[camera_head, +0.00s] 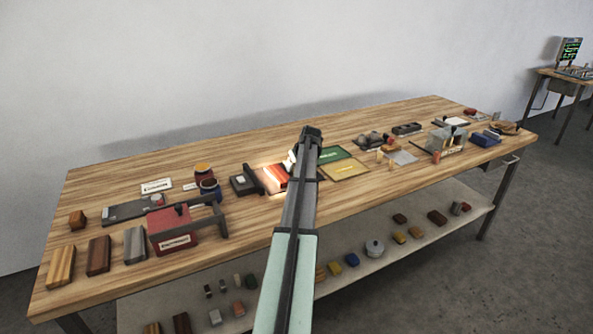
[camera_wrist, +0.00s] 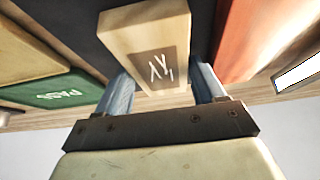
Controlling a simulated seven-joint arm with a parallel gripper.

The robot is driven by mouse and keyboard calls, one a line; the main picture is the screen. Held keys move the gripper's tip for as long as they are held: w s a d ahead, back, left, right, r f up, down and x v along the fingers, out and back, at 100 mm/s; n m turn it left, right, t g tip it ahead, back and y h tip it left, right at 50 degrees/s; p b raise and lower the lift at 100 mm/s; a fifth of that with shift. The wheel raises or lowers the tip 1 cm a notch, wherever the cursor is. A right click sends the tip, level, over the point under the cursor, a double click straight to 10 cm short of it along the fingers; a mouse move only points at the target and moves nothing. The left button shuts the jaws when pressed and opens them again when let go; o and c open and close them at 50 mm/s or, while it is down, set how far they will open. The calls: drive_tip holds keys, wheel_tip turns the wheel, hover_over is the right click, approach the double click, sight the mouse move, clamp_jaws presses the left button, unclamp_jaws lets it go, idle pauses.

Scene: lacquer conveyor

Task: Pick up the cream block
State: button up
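The cream block (camera_wrist: 145,30) fills the upper middle of the wrist view. It has a brown patch with pale marks on its face. My gripper (camera_wrist: 162,82) has its two blue-grey fingers on either side of the block. The fingers lie close against its edges, and I cannot tell whether they press on it. In the head view my arm reaches over the middle of the table, and its links hide most of the gripper and the block.
A green PASS panel (camera_wrist: 62,88) and a yellow panel (camera_wrist: 25,50) lie left of the block in the wrist view. A red panel (camera_wrist: 245,35) is to its right. In the head view a red box (camera_head: 172,230) and several brown blocks stand on the table's left part.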

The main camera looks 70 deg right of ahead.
drive_tip(key=c, duration=0.7)
drive_tip(key=shift+r, duration=0.15)
